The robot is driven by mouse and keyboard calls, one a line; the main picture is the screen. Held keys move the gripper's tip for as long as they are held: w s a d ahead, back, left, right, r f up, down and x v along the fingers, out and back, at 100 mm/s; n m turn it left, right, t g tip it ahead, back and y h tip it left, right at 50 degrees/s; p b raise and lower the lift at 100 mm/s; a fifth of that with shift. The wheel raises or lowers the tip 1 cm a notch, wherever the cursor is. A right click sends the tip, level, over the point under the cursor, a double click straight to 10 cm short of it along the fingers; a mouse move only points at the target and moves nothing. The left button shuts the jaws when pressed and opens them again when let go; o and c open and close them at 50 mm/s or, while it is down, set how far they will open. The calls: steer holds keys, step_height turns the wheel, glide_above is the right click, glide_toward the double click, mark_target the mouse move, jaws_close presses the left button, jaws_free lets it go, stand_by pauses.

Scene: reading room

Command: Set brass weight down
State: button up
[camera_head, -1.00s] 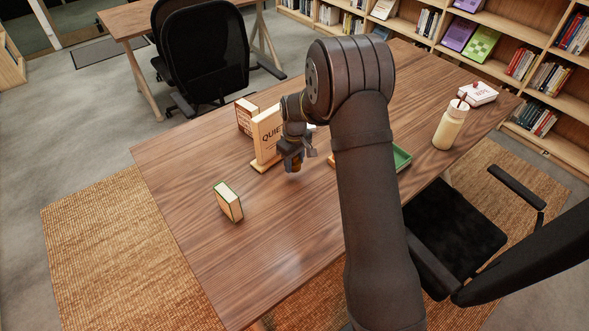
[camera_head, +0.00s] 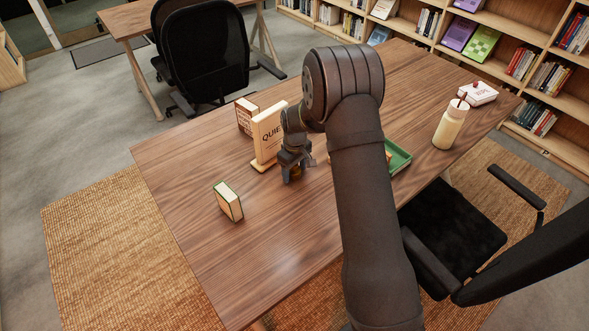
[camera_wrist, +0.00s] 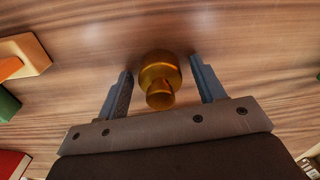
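The brass weight (camera_wrist: 159,72) is a rounded golden piece with a narrower knob, seen from above in the wrist view. It appears to stand upright on the wooden table (camera_wrist: 240,50). My gripper (camera_wrist: 160,66) has one finger on each side of it, with a narrow gap showing at both sides, so the fingers are open around it. In the head view my gripper (camera_head: 292,178) is low at the tabletop, just right of the "QUIET" sign, and mostly hides the weight.
The QUIET sign (camera_head: 268,135) stands close at left, with a red-and-white book (camera_head: 246,116) behind it. A green-edged book (camera_head: 228,202) stands toward the front left. A green tray (camera_head: 400,158) is partly behind my arm. A bottle (camera_head: 450,125) stands at right. The front table is clear.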

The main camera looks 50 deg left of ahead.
step_height(320, 180, up, 12)
steer(key=shift+r, duration=0.2)
stand_by(0.4)
step_height(320, 180, down, 12)
steer(key=shift+r, duration=1.55)
